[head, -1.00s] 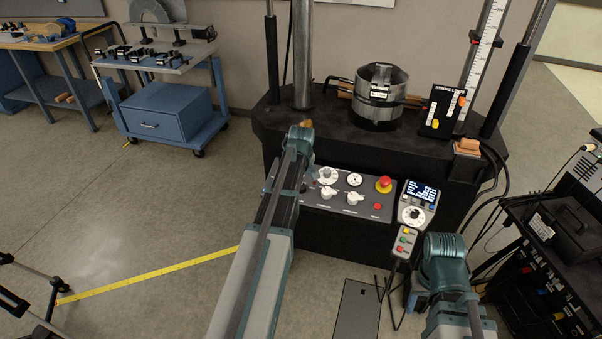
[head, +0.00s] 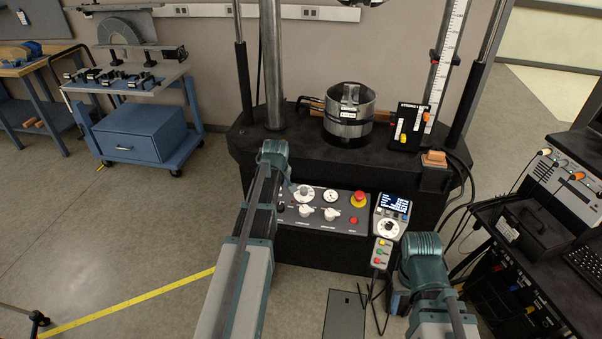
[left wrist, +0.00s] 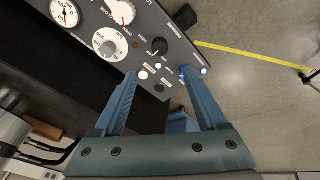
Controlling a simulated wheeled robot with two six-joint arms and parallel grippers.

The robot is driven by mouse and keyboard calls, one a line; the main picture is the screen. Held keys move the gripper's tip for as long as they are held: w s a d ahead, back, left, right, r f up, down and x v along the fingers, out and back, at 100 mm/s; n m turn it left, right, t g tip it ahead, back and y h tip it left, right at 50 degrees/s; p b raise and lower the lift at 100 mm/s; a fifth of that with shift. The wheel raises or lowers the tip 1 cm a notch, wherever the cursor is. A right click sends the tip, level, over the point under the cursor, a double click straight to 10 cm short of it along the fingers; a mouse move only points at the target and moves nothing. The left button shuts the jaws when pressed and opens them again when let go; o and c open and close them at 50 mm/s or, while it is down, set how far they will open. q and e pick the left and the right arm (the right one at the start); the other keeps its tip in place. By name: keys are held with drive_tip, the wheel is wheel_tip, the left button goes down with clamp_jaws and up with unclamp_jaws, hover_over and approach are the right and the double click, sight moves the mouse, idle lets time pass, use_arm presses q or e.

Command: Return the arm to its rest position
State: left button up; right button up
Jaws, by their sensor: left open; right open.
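My left arm (head: 258,215) reaches forward from the bottom of the head view to the front of the black test machine (head: 300,160); its gripper is hidden there behind the arm. In the left wrist view my left gripper (left wrist: 158,75) is open, with two blue fingers apart and nothing seen between them. The fingers overlap the control panel (left wrist: 110,40) in that view; I cannot tell whether they touch it. My right arm (head: 424,265) is bent at the lower right, with its gripper (head: 396,301) low beside it, mostly hidden and small.
The control panel has dials, knobs and a red emergency button (head: 358,200); a handheld controller (head: 390,215) hangs to its right. A black equipment cart (head: 535,235) stands at the right, a blue cart (head: 145,132) at the left. A yellow tape (head: 130,303) crosses open floor.

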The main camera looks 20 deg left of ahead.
use_arm(q)
drive_tip(key=s+d+f+m+g+h, duration=0.1)
drive_tip(key=s+d+m, duration=0.35)
drive_tip(key=d, duration=0.65)
drive_tip(key=s+d+m+g, duration=0.1)
drive_tip(key=s+d+m, duration=0.35)
drive_tip(key=d, duration=0.65)
drive_tip(key=s+d+m+g, duration=0.2)
drive_tip(key=s+d+m, duration=0.6)
drive_tip(key=s+d, duration=0.4)
drive_tip(key=shift+s+d, duration=0.3)
drive_tip(key=shift+s, duration=0.65)
